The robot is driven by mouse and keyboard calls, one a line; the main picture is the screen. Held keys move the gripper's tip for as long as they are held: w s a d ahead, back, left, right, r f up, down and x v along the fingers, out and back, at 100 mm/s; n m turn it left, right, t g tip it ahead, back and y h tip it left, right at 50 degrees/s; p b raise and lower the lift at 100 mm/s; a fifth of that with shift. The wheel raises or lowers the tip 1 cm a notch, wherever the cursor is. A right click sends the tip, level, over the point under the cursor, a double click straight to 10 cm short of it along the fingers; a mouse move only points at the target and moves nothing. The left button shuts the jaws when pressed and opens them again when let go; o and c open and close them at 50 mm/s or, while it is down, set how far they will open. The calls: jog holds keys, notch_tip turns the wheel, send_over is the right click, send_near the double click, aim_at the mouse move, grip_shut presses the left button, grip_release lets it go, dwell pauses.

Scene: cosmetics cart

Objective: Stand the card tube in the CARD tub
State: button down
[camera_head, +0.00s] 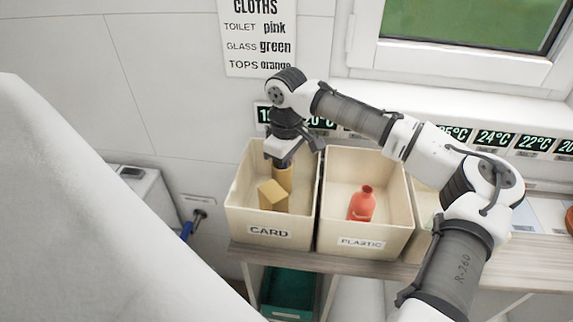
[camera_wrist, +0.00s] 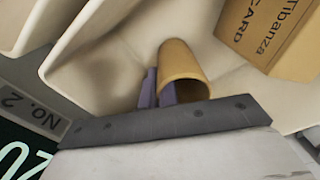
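The card tube (camera_head: 283,179) is a tan cylinder standing near upright inside the CARD tub (camera_head: 240,214), towards its back right. In the wrist view the tube (camera_wrist: 181,62) shows its open end towards me. My gripper (camera_head: 284,163) points down right above the tube. Its two purple fingers (camera_wrist: 158,90) are close together at the left edge of the tube's mouth, overlapping it in the view. I cannot tell whether they pinch the tube's wall or only sit beside it. The tube's foot is hidden in the head view.
A tan card box (camera_head: 272,195) stands in the CARD tub, in front of the tube. The PLASTIC tub (camera_head: 334,222) with a red bottle (camera_head: 362,204) adjoins on the right. Wall temperature signs (camera_head: 497,138) are behind the tubs. A green crate (camera_head: 288,291) is below the shelf.

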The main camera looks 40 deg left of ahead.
jog(key=shift+f, duration=0.1)
jog(key=c, duration=1.7)
grip_release()
notch_tip(320, 180, up, 12)
jog(key=shift+r+b, duration=0.15)
jog(key=shift+b, duration=1.1)
jog(key=shift+s, duration=0.1)
